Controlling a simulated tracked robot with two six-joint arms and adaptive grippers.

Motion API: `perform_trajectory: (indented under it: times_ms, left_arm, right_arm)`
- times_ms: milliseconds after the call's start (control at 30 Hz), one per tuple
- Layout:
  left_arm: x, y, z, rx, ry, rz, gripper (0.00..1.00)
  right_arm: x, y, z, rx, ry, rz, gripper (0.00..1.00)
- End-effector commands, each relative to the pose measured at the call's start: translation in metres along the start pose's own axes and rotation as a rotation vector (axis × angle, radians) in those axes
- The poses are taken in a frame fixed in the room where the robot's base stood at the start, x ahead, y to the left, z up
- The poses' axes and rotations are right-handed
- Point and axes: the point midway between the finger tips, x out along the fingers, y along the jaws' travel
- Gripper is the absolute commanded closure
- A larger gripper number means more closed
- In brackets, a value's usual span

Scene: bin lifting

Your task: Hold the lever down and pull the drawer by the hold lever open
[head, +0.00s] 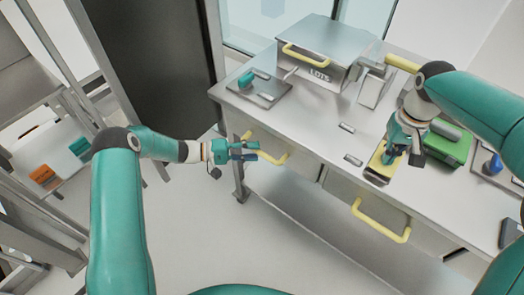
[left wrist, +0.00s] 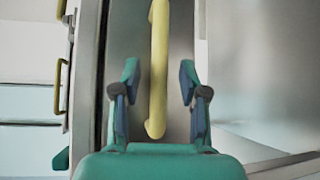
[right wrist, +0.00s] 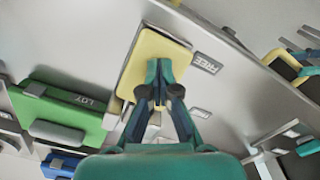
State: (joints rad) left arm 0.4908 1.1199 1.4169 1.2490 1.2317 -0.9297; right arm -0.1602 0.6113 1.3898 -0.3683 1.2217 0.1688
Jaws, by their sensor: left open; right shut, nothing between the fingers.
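A yellow lever plate (head: 377,170) lies on the worktop, with a small label beside it; it also shows in the right wrist view (right wrist: 150,48). My right gripper (head: 388,158) is shut and empty, its tips over the plate (right wrist: 159,66); I cannot tell if they press on it. The left drawer's yellow handle (head: 275,158) is on the front of the counter. My left gripper (head: 252,151) is open at this handle. In the left wrist view the handle (left wrist: 157,60) stands between the spread fingers (left wrist: 159,78). The drawer looks shut.
A second drawer handle (head: 382,227) is further right. A green box (head: 447,147) stands right of the lever plate. A grey box marked LOTS (head: 325,58) and a tray (head: 257,90) are at the back. The floor before the counter (head: 215,240) is clear.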

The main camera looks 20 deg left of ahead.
Motion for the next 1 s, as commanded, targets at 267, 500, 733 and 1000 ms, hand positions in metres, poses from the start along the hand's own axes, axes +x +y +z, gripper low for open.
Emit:
perform_trajectory:
  times_ms: [267, 500, 733, 1000]
  left_arm:
    - [0.024, -0.001, 0.000, 0.000, 0.000, -0.001, 0.57]
    - [0.025, -0.001, 0.000, 0.000, 0.000, -0.001, 0.57]
    - [0.025, -0.001, 0.000, 0.000, 0.000, -0.001, 0.88]
    - [0.025, -0.001, 0.000, 0.000, 0.000, -0.002, 1.00]
  right_arm:
    - [0.001, 0.000, 0.000, 0.000, -0.001, 0.001, 1.00]
    - [0.001, 0.000, 0.000, 0.000, 0.000, 0.000, 1.00]
    - [0.001, 0.000, 0.000, 0.000, -0.001, 0.001, 1.00]
    - [0.001, 0.000, 0.000, 0.000, -0.001, 0.001, 1.00]
